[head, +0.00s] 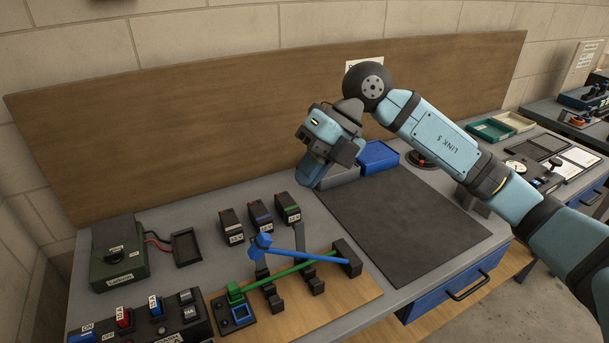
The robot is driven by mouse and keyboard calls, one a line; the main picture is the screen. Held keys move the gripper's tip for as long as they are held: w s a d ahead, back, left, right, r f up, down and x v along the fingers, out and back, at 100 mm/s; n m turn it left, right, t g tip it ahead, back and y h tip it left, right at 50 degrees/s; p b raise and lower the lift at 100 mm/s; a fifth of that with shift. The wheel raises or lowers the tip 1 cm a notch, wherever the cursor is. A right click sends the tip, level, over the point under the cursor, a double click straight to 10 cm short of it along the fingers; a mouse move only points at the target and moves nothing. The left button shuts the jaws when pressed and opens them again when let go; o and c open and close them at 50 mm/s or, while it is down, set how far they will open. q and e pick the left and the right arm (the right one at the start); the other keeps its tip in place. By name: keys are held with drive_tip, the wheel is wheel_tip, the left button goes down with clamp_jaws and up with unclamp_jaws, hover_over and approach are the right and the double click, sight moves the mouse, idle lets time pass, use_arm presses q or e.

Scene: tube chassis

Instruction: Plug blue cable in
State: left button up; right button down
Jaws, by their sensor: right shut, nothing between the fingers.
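The blue cable (310,256) is a straight blue length. Its blue plug (261,246) is at the left end, raised above the board, and its right end meets a dark block (347,257). A blue-rimmed square socket (241,312) sits at the front left and looks empty. The green cable (290,270) runs below the blue one, with its green plug (235,292) at the socket block just behind the blue-rimmed socket. My right gripper (310,178) is shut and empty, above the back of the bench, well behind and right of the blue plug. My left gripper is out of view.
Small dark labelled boxes (260,216) stand behind the cables. A green unit (118,258) is at the left, and a switch panel (140,325) is at the front left. A dark mat (405,215) lies clear at the right. Blue and grey bins (378,158) stand behind it.

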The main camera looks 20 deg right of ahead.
sight(266, 236)
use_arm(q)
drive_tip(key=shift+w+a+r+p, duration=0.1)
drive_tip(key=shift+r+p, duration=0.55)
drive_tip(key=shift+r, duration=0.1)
use_arm(e)
drive_tip(key=x, duration=1.1)
drive_tip(key=shift+f, duration=0.1)
